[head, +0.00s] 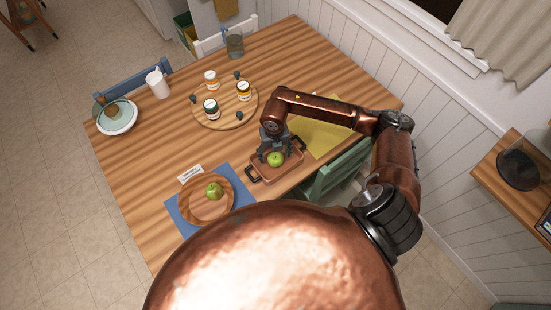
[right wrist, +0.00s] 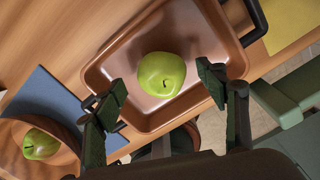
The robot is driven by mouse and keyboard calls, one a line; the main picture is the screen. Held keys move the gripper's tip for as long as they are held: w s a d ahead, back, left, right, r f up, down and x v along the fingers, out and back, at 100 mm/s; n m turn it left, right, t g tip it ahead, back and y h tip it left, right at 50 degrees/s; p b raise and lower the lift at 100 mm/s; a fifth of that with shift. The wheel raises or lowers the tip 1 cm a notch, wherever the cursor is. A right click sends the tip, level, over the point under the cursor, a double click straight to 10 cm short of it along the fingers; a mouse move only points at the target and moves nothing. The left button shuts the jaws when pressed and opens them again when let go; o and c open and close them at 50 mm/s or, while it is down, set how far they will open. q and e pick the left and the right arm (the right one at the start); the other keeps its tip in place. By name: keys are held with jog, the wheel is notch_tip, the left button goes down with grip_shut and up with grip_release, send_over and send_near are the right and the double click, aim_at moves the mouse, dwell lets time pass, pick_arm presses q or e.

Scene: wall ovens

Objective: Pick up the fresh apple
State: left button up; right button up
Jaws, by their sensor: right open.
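A green apple (head: 276,159) sits in a copper-coloured tray (head: 294,166) with dark handles. It also shows in the right wrist view (right wrist: 161,75), inside the tray (right wrist: 112,52). A second green apple (head: 213,190) lies in a round wooden dish (head: 207,214) and looks a little darker in the head view; it shows at lower left in the right wrist view (right wrist: 40,144). My right gripper (head: 273,152) is open and empty over the tray. Its fingertips (right wrist: 165,84) stand apart on either side of the tray's apple, with visible gaps. My left gripper is out of view.
The dish rests on a blue mat (head: 239,208) beside a small label card (head: 190,174), too small to read. A round board (head: 225,119) with several jars stands behind my gripper. A yellow mat (head: 322,138) and green chair (head: 335,180) lie to its right.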

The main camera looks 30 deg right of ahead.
aim_at(275, 156)
notch_tip(275, 156, down, 3)
jog(key=shift+s+f, duration=0.15)
jog(key=shift+c, duration=0.5)
jog(key=c, duration=1.3)
